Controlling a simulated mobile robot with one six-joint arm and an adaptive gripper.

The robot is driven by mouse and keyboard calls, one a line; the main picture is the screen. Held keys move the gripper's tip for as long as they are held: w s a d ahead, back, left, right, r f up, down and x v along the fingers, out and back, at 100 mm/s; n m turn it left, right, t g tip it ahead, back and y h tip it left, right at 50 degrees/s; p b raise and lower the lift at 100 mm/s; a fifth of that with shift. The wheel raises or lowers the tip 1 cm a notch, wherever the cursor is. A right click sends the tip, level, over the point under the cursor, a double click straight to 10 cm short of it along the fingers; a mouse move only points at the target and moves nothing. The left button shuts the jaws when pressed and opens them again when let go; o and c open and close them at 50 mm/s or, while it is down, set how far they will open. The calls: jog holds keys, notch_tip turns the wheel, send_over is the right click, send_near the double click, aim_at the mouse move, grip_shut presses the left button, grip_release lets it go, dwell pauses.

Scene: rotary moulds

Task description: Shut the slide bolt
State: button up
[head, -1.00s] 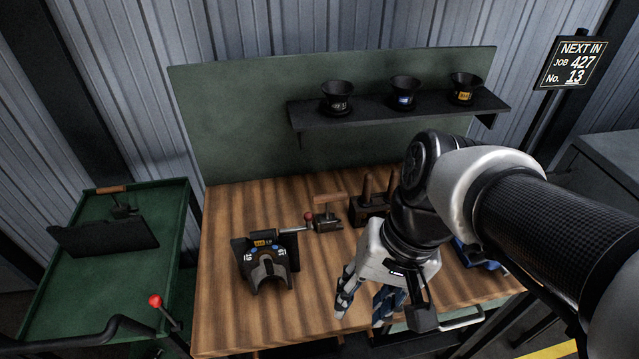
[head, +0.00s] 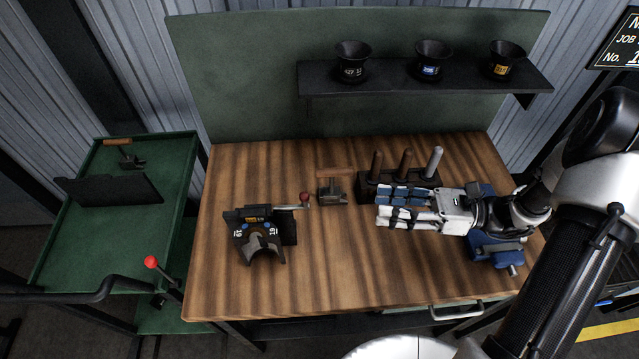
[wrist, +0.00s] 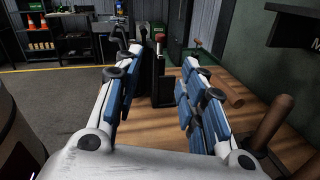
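The mould fixture (head: 262,240) sits on the left part of the wooden bench, with a dark upright block behind it. A slim metal bolt rod (head: 288,207) runs out to the right from the block's top and carries a red knob (head: 305,198). In the wrist view the red knob (wrist: 160,38) shows ahead, between the fingers and beyond them, with a dark block below it. My gripper (head: 382,206) points left over the bench, right of the knob and apart from it. In the wrist view its fingers (wrist: 155,65) are spread and empty. How far the bolt is slid cannot be told.
A wooden-handled tool (head: 335,186) stands between knob and gripper, slightly behind. A dark rack with upright handles (head: 405,165) is close behind my gripper. A blue vise (head: 495,250) is at the right. The shelf (head: 430,82) holds cups. The bench front is clear.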

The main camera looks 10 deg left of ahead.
aim_at(304, 196)
jog(key=a, duration=0.5)
jog(key=a+b, duration=0.1)
jog(key=a, duration=0.5)
jog(key=a+b, duration=0.1)
jog(key=a, duration=0.5)
jog(key=shift+s+a, duration=0.2)
jog(key=shift+s, duration=0.15)
jog(key=shift+c, duration=0.2)
grip_shut()
